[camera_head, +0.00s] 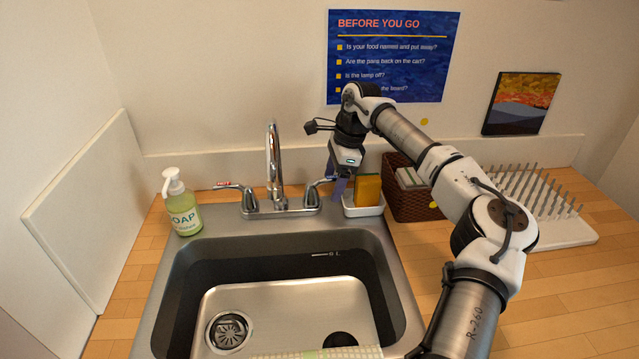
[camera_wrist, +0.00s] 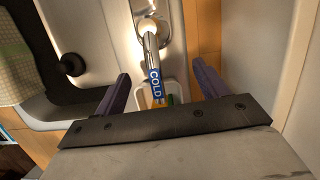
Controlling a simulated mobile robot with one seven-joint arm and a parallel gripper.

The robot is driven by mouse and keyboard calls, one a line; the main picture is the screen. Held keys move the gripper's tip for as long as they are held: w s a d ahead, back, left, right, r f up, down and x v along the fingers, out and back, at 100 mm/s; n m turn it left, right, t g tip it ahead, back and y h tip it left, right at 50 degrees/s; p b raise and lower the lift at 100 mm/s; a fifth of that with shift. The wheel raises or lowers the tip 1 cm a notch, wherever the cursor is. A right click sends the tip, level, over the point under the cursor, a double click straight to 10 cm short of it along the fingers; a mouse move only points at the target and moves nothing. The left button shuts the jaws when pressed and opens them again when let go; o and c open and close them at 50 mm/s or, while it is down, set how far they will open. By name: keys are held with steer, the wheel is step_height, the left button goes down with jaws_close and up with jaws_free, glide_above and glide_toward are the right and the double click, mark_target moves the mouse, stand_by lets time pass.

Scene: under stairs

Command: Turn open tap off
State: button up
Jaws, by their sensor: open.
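A chrome tap (camera_head: 273,165) stands behind the sink, with its spout upright in the middle. Its left lever (camera_head: 235,187) carries a red label and points left. Its right lever (camera_head: 316,186) points right, towards my gripper (camera_head: 341,186). In the wrist view this lever (camera_wrist: 151,52) carries a blue COLD label at its end. My gripper (camera_wrist: 160,72) is open, with one purple finger on each side of the COLD lever and visible gaps to both. I cannot make out any stream of water from the spout.
A white holder with a yellow sponge (camera_head: 367,190) stands just right of my gripper. A brown basket (camera_head: 405,200) and a drying rack (camera_head: 545,230) are farther right. A soap bottle (camera_head: 182,207) stands left of the sink (camera_head: 160,305). The wall is close behind the tap.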

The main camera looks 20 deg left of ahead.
step_height(320, 180, up, 7)
steer(key=p, duration=0.4)
steer(key=shift+r+p, duration=0.1)
steer(key=shift+p, duration=0.25)
